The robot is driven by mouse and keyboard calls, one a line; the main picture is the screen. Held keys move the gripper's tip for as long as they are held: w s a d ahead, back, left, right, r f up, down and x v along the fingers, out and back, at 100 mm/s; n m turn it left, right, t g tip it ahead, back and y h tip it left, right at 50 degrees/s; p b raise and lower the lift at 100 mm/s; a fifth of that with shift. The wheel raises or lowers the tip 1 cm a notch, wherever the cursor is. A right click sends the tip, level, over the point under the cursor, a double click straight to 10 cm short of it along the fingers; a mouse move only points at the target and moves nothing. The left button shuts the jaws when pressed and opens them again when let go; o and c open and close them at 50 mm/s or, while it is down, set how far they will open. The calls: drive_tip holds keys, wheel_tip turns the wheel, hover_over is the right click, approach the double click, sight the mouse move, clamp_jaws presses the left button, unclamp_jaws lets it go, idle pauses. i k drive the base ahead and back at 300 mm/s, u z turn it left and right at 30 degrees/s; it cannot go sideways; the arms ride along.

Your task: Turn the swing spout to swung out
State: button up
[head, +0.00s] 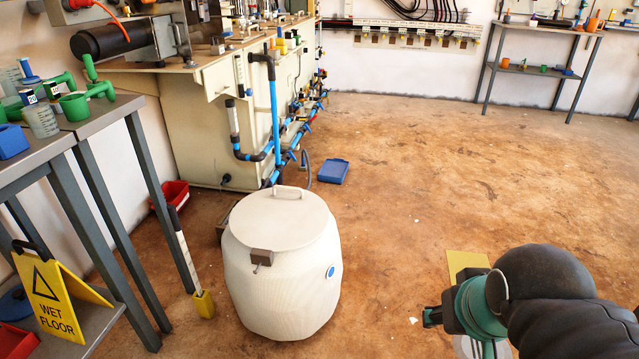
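A white lidded barrel (285,265) stands on the floor near the middle of the head view. At its front rim is a small brown block with a short metal piece (262,258) under it. This may be the swing spout, but I cannot tell for sure, nor which way it is turned. My arm, black with teal joints, comes in at the lower right. Its end, my gripper (432,316), is small and partly hidden by the arm, to the right of the barrel and apart from it. I cannot see its fingers clearly.
A grey table (98,112) with green and blue vessels is at left, with a yellow wet floor sign (45,290) below. A cream bench (205,120) with blue pipes (275,110) is behind the barrel. A blue tray (333,171) lies on the floor. Open floor lies to the right.

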sight(264, 188)
drive_tip(key=z, duration=0.8)
drive_tip(key=i, duration=2.35)
drive_tip(key=u, duration=1.1)
drive_tip(key=i, duration=1.05)
drive_tip(key=u, duration=1.4)
drive_tip(key=i, duration=0.2)
drive_tip(key=z, duration=0.05)
